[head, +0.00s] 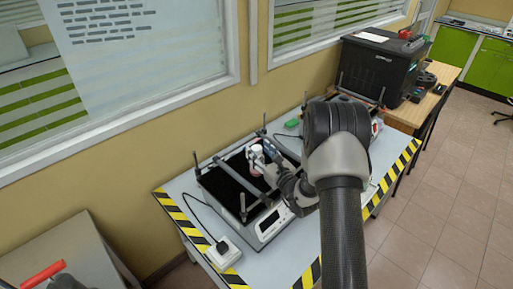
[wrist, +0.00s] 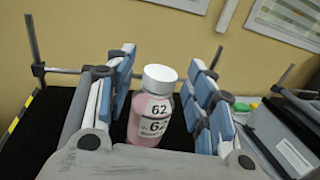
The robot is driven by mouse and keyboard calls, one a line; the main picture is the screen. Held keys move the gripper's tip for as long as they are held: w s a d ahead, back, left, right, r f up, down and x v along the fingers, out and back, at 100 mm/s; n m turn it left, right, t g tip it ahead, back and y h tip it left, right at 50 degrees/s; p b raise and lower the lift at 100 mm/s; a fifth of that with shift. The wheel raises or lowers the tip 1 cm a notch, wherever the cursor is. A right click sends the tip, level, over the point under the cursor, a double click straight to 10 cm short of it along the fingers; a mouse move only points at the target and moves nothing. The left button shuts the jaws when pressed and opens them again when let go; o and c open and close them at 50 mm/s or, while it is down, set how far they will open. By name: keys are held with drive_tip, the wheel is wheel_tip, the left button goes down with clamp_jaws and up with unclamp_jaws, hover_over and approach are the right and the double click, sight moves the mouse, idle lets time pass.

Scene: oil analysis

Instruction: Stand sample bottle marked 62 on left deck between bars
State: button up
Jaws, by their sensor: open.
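The sample bottle marked 62 (wrist: 150,125) has a white cap, pink contents and a white label. It stands upright on the black left deck (wrist: 45,130), and its base is hidden by my gripper. My gripper (wrist: 163,95) is open, with one blue-padded finger on each side of the bottle. A gap shows on the right; the left finger is close, and I cannot tell whether it touches. In the head view the bottle (head: 256,151) is by my gripper (head: 268,160) over the black deck (head: 233,190). A grey bar (head: 222,196) crosses the deck's left part.
Upright posts stand at the deck's corners, one at the back (head: 197,165). A second device (wrist: 275,140) is at the right, with a green-capped item (wrist: 241,107) behind it. A black printer-like machine (head: 383,65) stands farther right.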

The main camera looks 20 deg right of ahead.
drive_tip(key=s+d+p, duration=0.1)
drive_tip(key=s, duration=0.8)
drive_tip(key=s+a+r+n+g+y, duration=0.25)
drive_tip(key=a+r+n+y, duration=0.3)
drive_tip(key=a, duration=0.35)
drive_tip(key=s+a+r+n+g+y, duration=0.1)
drive_tip(key=a+r+n+g+y, duration=0.2)
drive_tip(key=a+r+n+y, duration=0.35)
drive_tip(key=s+a+r+n+g, duration=0.5)
drive_tip(key=s+a+n+g, duration=0.3)
drive_tip(key=s+a, duration=0.35)
drive_tip(key=s+d+f+n+g+h, duration=0.2)
drive_tip(key=s+n+g+h, duration=0.2)
drive_tip(key=s+n+h, duration=0.7)
drive_tip(key=s+d+r+n+t+h, duration=0.3)
drive_tip(key=s+d+t, duration=0.1)
drive_tip(key=d, duration=0.6)
drive_tip(key=shift+s+t, duration=0.35)
drive_tip(key=shift+s, duration=0.25)
